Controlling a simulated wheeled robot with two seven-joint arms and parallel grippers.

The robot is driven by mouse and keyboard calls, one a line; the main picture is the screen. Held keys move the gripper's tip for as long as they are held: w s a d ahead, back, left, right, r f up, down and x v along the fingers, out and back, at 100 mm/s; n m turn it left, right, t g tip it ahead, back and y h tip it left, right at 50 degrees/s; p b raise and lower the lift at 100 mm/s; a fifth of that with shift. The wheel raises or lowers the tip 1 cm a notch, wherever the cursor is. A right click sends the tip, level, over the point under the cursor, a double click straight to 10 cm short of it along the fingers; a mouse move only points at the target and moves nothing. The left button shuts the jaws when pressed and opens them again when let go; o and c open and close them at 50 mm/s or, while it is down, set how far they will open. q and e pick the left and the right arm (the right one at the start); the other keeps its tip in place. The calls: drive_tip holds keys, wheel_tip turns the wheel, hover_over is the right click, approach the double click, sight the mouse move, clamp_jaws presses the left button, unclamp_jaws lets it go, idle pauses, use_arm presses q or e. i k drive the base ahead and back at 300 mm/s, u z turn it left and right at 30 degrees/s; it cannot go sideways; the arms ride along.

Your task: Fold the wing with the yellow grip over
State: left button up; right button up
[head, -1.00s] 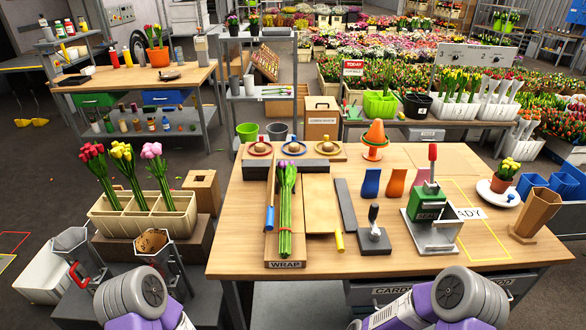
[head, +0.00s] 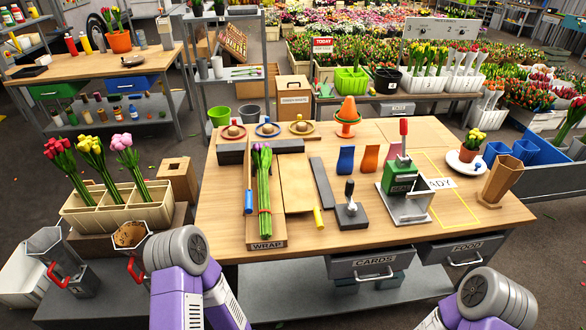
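The wrap board (head: 266,244), labelled WRAP, lies on the wooden table. A bunch of purple tulips (head: 264,195) with green stems and a red band lies lengthwise on it. The tan wing (head: 296,183) lies flat to the right of the bunch, with its yellow grip (head: 318,218) at its near right corner. A blue grip (head: 249,201) is at the left of the bunch; the wing there is mostly hidden. Parts of both my arms show at the bottom edge, short of the table. Neither gripper is in view.
A dark block with an upright handle (head: 351,212) and a green press (head: 402,180) stand right of the wing. A long grey bar (head: 322,183) lies beside the wing. Drawers (head: 375,263) are under the table's front edge. A cream tulip box (head: 118,214) stands at left.

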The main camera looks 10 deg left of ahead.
sight(299, 193)
drive_tip(key=z, duration=1.6)
drive_tip(key=i, duration=1.25)
drive_tip(key=u, duration=3.2)
